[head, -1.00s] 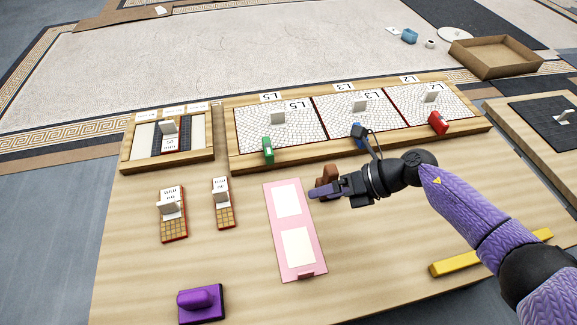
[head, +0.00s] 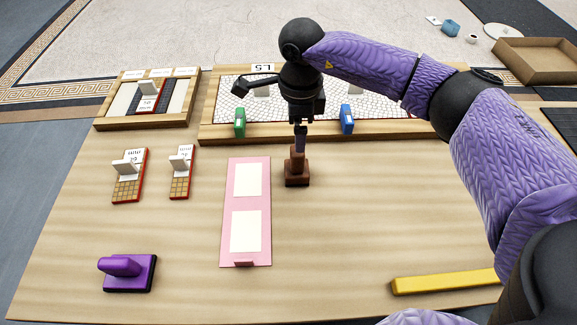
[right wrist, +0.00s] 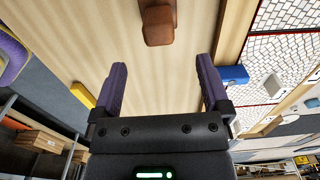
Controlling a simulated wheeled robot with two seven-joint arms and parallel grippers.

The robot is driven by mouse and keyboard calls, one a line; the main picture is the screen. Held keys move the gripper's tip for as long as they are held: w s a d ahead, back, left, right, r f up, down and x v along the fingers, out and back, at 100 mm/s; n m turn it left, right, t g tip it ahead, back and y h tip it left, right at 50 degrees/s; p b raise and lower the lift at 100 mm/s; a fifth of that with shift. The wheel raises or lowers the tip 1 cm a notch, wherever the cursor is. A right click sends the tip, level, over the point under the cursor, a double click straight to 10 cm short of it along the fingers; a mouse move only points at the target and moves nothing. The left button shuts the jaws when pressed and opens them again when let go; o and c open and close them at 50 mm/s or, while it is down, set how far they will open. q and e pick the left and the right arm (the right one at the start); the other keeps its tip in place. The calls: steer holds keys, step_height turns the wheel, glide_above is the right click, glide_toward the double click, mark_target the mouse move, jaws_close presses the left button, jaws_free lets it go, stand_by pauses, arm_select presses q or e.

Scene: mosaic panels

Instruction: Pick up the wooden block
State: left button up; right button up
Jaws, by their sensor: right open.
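The brown wooden block (head: 297,170) stands upright on the table just right of the pink board, with a wider base and a narrower upper part. It also shows at the top of the right wrist view (right wrist: 158,27), beyond the fingertips. My right gripper (head: 299,138) points down at the block's top in the head view. In the right wrist view its two purple fingers (right wrist: 162,75) are apart with nothing between them. In the head view I cannot tell whether a finger touches the block. My left gripper does not show.
The pink board (head: 232,205) lies close left of the block. A wooden tray with mosaic panels (head: 215,130) is behind it, with green (head: 240,123) and blue (head: 347,120) blocks at its front. A purple-handled tool (head: 128,271) and a yellow bar (head: 443,281) lie nearer me. Table right of the block is clear.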

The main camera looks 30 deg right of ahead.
mark_target(297, 159)
step_height(297, 159, down, 10)
steer(key=b, duration=0.6)
steer(key=shift+s+f+b, duration=0.1)
steer(key=shift+b, duration=0.2)
steer(key=shift+r, duration=0.2)
steer(key=shift+c, duration=0.4)
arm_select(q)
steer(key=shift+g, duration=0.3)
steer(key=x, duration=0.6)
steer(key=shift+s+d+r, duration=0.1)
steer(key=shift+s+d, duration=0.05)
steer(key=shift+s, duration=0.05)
arm_select(e)
jaws_close()
step_height(297, 159, up, 10)
steer(key=p, duration=0.6)
steer(key=shift+r, duration=0.15)
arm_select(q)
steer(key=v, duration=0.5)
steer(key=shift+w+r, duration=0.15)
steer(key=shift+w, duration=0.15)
